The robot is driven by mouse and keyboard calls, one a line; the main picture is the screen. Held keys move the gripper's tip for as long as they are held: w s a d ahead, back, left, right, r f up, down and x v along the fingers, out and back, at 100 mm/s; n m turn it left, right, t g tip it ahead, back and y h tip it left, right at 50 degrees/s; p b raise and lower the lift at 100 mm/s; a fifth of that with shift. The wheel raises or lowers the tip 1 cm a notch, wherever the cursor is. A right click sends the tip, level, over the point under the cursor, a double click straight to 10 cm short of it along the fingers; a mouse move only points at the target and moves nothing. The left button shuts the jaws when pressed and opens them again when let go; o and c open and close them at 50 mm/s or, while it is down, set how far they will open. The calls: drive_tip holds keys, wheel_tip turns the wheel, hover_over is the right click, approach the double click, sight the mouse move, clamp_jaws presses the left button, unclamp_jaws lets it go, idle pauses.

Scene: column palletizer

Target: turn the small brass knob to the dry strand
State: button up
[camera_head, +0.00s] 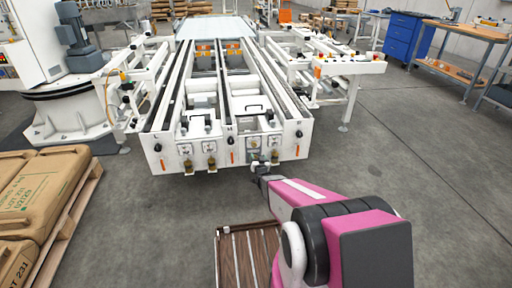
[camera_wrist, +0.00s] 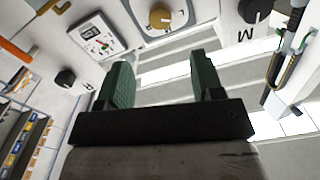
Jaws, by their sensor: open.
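In the wrist view a small round brass knob (camera_wrist: 160,18) sits on a pale plate with a dark rounded border, on the machine's white front face. My gripper (camera_wrist: 158,65) has two green fingers spread apart with nothing between them. The knob lies beyond the fingertips, roughly in line with the gap, and is not touched. What its pointer aims at is too small to read. In the head view my gripper (camera_head: 258,164) is at the right half of the conveyor's white front panel (camera_head: 230,152); I cannot make out the knob clearly there.
A plate with small pictures and lights (camera_wrist: 97,38) is left of the knob. Black knobs stand at lower left (camera_wrist: 65,78) and upper right (camera_wrist: 256,10), the latter near an "M". A bracket with cables (camera_wrist: 292,65) juts out at right. Sacks (camera_head: 40,195) lie on a pallet at left.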

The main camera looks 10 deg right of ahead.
sight(254, 145)
drive_tip(key=w, duration=1)
drive_tip(key=shift+w, duration=0.1)
drive_tip(key=c, duration=0.9)
